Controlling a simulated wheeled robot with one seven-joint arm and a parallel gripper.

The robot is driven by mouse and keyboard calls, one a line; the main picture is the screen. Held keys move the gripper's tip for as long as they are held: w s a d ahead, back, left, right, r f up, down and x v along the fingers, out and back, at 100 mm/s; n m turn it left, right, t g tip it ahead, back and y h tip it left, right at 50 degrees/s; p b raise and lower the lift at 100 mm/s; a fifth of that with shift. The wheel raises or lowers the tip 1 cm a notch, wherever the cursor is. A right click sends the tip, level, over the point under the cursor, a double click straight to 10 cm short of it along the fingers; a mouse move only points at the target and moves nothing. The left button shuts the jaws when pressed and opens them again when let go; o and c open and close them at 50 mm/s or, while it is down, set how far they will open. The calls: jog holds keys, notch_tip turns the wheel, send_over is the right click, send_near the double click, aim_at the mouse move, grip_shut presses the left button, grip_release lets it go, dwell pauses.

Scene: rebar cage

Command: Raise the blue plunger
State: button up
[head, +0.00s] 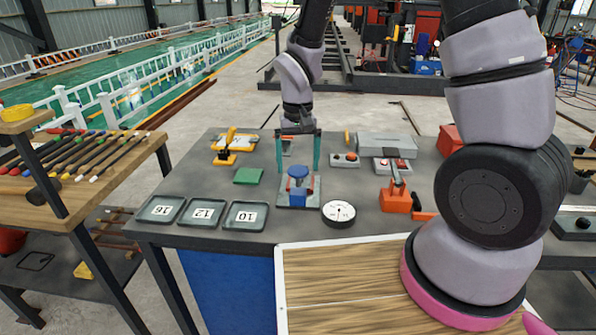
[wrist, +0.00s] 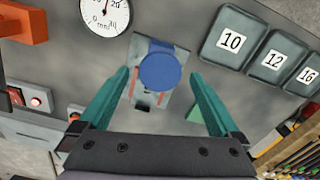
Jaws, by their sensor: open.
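The blue plunger (head: 298,172) stands upright on a small grey fixture (head: 311,200) in the middle of the dark table. It has a round blue cap, with a blue block low at the front. In the wrist view the round cap (wrist: 160,71) is seen from above, over the grey fixture (wrist: 144,50). My gripper (head: 299,165) is open above the fixture, its teal fingers pointing down. In the wrist view my gripper (wrist: 159,77) has one finger on each side of the cap, with visible gaps; contact is not seen. The plunger's stem is mostly hidden under the cap.
A round dial gauge (head: 339,211) lies close to the right of the fixture. Trays marked 16, 12 and 10 (head: 245,215) lie to the left. A green block (head: 249,176) is left of the plunger; an orange lever device (head: 396,198) stands to the right.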

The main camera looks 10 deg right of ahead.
jog(key=shift+f, duration=1.45)
grip_shut()
jog(key=shift+w+r, duration=0.1)
jog(key=shift+r, duration=0.85)
grip_release()
jog(key=shift+r, duration=0.1)
